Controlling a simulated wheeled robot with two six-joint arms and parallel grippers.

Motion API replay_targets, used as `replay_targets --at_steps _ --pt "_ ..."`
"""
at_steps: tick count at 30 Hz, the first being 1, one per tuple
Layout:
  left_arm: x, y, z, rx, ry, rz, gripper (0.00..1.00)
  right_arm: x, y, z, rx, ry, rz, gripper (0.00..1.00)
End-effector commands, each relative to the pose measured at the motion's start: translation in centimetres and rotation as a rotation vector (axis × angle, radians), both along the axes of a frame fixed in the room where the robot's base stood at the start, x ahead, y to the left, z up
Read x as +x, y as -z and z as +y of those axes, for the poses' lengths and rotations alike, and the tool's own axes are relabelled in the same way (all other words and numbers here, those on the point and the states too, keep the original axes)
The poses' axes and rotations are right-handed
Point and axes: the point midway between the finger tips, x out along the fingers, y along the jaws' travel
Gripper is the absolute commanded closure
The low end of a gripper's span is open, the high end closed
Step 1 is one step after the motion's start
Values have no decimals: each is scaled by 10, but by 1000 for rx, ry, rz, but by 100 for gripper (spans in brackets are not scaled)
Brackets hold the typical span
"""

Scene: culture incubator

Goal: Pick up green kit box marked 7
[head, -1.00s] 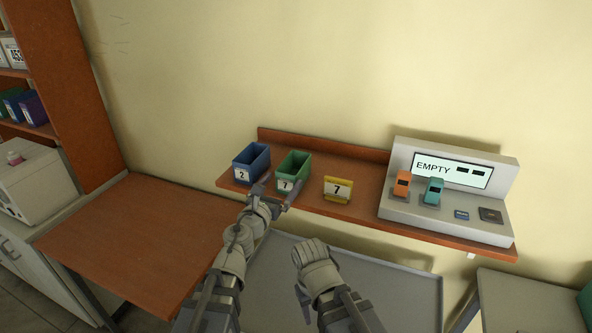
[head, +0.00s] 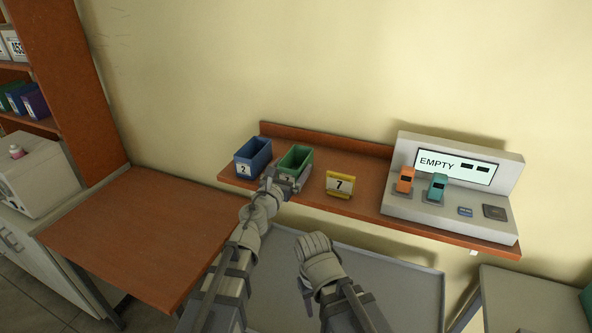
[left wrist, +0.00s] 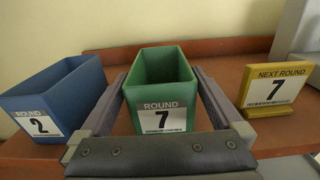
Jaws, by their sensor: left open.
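The green kit box (head: 296,159) stands upright on the wooden shelf, open at the top. Its label reads ROUND 7 in the left wrist view, where the box (left wrist: 161,70) sits between the two fingers. My left gripper (head: 287,178) is open, with one finger on each side of the box. Whether the fingers touch its sides I cannot tell. In the head view the gripper hides the box's front.
A blue box marked 2 (head: 252,158) stands just left of the green one. A yellow sign marked 7 (head: 341,184) stands to the right, reading NEXT ROUND. Further right is a console (head: 456,180) showing EMPTY. The wooden table (head: 150,235) at left is clear.

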Motion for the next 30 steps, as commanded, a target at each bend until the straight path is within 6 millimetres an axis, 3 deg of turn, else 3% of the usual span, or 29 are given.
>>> replay_targets --at_steps 6,13,30 --pt "30 0 -13 0 -1 0 0 0 0 0 0 0 0 50" --pt "29 0 -13 0 -1 0 0 0 0 0 0 0 0 50" --pt "29 0 -13 0 -1 0 64 0 0 0 0 0 0 50"
